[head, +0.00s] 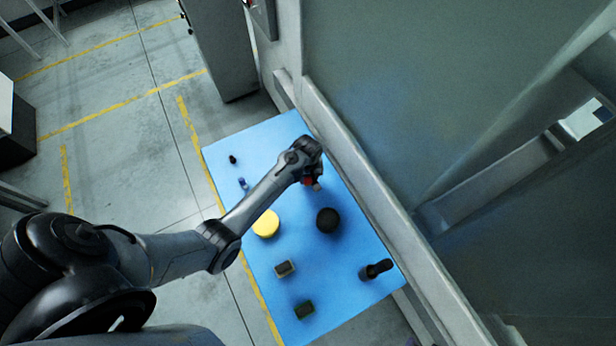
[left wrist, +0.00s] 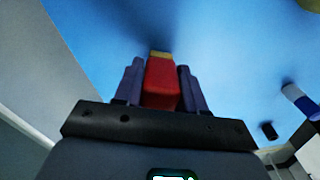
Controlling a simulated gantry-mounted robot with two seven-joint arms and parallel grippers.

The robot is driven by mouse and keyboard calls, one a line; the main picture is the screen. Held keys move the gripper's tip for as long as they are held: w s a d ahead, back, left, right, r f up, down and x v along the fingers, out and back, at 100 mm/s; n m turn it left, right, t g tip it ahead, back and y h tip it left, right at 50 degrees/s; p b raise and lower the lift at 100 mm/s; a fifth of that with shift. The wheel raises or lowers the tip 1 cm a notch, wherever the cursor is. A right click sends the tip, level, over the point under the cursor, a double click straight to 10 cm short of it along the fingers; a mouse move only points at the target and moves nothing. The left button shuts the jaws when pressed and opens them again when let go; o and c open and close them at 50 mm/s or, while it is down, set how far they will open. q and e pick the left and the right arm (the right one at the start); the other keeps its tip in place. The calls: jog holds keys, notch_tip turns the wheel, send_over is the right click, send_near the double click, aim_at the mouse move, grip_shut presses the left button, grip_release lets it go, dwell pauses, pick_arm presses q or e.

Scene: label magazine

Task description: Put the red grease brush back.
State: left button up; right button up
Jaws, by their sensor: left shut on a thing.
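The red grease brush (left wrist: 162,84) sits between the two fingers of my left gripper (left wrist: 160,82) in the left wrist view. The fingers are shut on its red body, and a yellowish end points away over the blue surface. In the head view my left gripper (head: 310,180) is over the far right part of the blue mat (head: 275,145), and a little of the red brush (head: 308,181) shows under it. I cannot tell whether the brush touches the mat. My right gripper is not in view.
On the mat stand a yellow round thing (head: 266,223), a black round thing (head: 328,220), a grey box (head: 285,268), a dark green block (head: 304,309), a black tool (head: 376,269), a blue-white item (head: 243,184) and a small black item (head: 233,159). A machine wall (head: 345,145) borders the right.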

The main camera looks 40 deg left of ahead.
pick_arm(q)
jog(key=shift+f, duration=0.2)
jog(key=shift+f, duration=0.1)
jog(key=o, duration=1.1)
jog(key=shift+c, duration=0.2)
